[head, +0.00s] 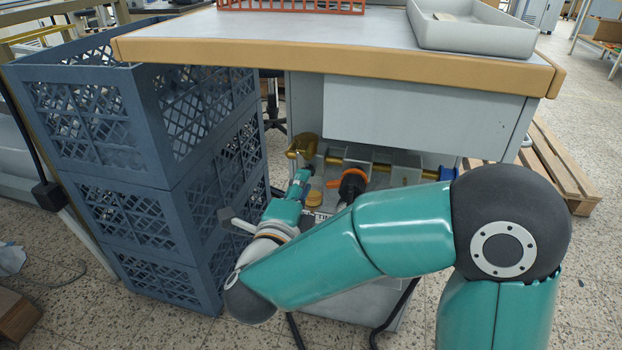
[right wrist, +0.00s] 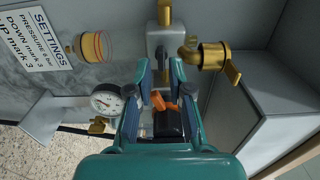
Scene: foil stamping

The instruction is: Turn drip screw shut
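My right gripper (head: 305,174) reaches under the bench to the piping in the head view. In the right wrist view its two fingers (right wrist: 160,72) stand apart. A grey block with a round fitting (right wrist: 164,45) lies beyond the fingertips. An orange part (right wrist: 160,101) on a black body shows between the fingers; I cannot tell whether they touch it. An orange handle (head: 353,177) shows right of the gripper in the head view. I cannot make out for sure which part is the drip screw. My left gripper is out of view.
A brass valve (right wrist: 212,57) is close beside the fingers, and a pressure gauge (right wrist: 106,101) is on the other side. A settings sign (right wrist: 35,40) is on the panel. Stacked blue crates (head: 130,170) stand left of the bench (head: 330,62). A pallet (head: 556,170) lies at right.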

